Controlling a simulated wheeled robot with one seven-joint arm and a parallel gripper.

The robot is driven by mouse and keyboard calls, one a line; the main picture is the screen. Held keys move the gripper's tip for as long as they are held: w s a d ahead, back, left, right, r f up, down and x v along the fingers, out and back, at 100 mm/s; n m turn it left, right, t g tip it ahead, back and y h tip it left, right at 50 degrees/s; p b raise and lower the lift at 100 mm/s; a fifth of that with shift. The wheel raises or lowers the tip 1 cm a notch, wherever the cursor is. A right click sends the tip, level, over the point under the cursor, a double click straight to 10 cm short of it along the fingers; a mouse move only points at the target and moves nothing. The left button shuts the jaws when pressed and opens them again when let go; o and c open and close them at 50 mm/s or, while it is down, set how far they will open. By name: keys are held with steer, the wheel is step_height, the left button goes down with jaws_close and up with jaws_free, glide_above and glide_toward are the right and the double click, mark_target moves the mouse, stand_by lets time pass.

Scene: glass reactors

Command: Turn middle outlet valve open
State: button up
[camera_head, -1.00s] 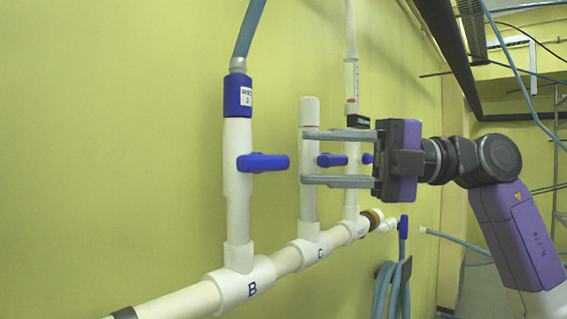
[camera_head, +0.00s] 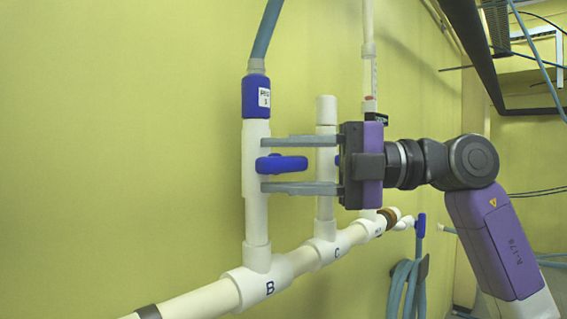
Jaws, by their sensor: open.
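A white pipe (camera_head: 257,222) labelled B rises from a horizontal white pipe (camera_head: 195,304) at the left. Its blue valve handle (camera_head: 282,164) points to the right, across the upright pipe. A second upright pipe (camera_head: 325,213) labelled C stands to its right, its valve mostly hidden behind my gripper. A third upright pipe (camera_head: 370,88) is farther right, partly hidden. My gripper (camera_head: 264,165) is open. Its two fingers reach left, one above and one below the B handle. I cannot tell whether they touch it.
A yellow wall (camera_head: 110,130) stands behind the pipes. A blue hose (camera_head: 266,32) joins the top of pipe B. A coiled blue hose (camera_head: 402,288) hangs at lower right. The space left of pipe B is clear.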

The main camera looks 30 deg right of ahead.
jaws_close()
steer(key=n+h+p, duration=0.1)
steer(key=n+h, duration=0.1)
steer(key=shift+r+g+h, duration=0.1)
steer(key=shift+g+h, duration=0.2)
steer(key=shift+g, duration=0.1)
steer(key=n+h, duration=0.2)
steer(key=h, duration=0.1)
steer(key=shift+n+p, duration=0.4)
steer(key=n+h, duration=0.1)
steer(key=h, duration=0.1)
steer(key=n+h, duration=0.1)
steer(key=shift+f+h+b, duration=0.2)
steer(key=shift+h+b, duration=0.2)
steer(key=n+h+b, duration=0.1)
steer(key=h, duration=0.2)
steer(key=shift+n+t+b, duration=0.3)
steer(key=shift+t, duration=0.1)
